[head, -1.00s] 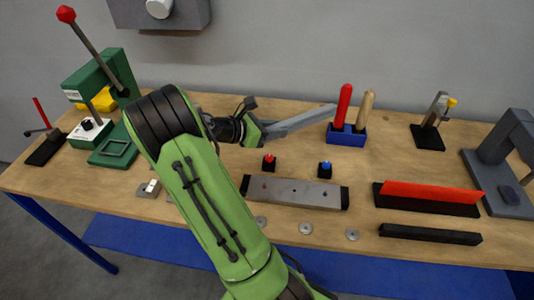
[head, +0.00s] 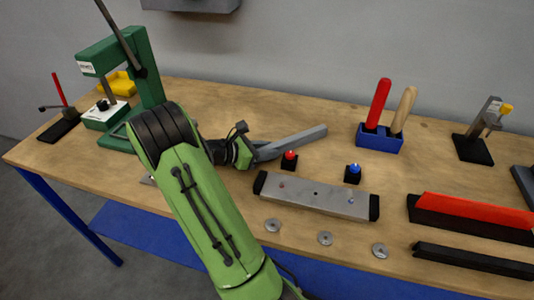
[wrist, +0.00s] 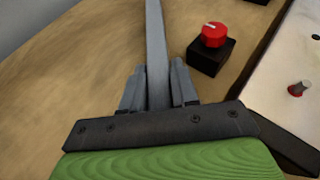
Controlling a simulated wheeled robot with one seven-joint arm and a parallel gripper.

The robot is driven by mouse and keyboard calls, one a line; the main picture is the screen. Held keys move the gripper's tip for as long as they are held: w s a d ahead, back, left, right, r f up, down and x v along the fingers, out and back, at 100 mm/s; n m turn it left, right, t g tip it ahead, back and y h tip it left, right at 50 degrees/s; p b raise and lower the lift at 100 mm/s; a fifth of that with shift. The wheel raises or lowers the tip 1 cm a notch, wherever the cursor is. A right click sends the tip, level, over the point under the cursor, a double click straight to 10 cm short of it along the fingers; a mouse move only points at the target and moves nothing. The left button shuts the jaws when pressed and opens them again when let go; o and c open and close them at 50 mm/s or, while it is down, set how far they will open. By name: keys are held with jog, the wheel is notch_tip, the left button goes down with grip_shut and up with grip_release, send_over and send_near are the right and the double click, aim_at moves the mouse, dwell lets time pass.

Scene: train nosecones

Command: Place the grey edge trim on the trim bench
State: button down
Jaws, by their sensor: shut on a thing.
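The grey edge trim (head: 300,141) is a long grey strip with a slight bend. My gripper (head: 256,153) is shut on one end of it, and the rest points right and away. In the wrist view, the gripper's grey fingers (wrist: 157,88) pinch the trim (wrist: 156,40) from both sides. The trim is over the wooden bench (head: 240,105), just behind the red-knobbed block (head: 289,160). I cannot tell whether it touches the bench top. My arm hides part of the bench's front left.
A metal plate with black ends (head: 318,196) lies in front. A blue holder with red and tan handles (head: 379,138) stands right of the trim's far end. A green press (head: 140,70) stands at left. A red strip in a black base (head: 475,215) lies at right. Bare wood is behind the trim.

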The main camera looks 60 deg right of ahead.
jog(key=c, duration=0.9)
grip_release()
jog(key=shift+o, duration=0.2)
jog(key=shift+r, duration=0.2)
jog(key=p+v, duration=0.4)
jog(key=v, duration=0.8)
jog(key=shift+r, duration=0.1)
jog(key=shift+w+a+r+m+t+y, duration=0.1)
jog(key=shift+a+r+m+t+y, duration=0.1)
jog(key=shift+m+t+y, duration=0.15)
jog(key=s+a+r+m+t+y, duration=0.3)
jog(key=a+t, duration=0.1)
jog(key=a, duration=0.5)
jog(key=s+a+r+m+t+y, duration=0.3)
jog(key=s+a+m+t+y, duration=0.1)
jog(key=a, duration=0.4)
jog(key=s+a+r+m+t+y, duration=0.3)
jog(key=a+m+t+y, duration=0.1)
jog(key=a, duration=0.5)
jog(key=shift+s+a+r, duration=0.2)
jog(key=shift+s+a, duration=0.1)
jog(key=shift+s, duration=0.05)
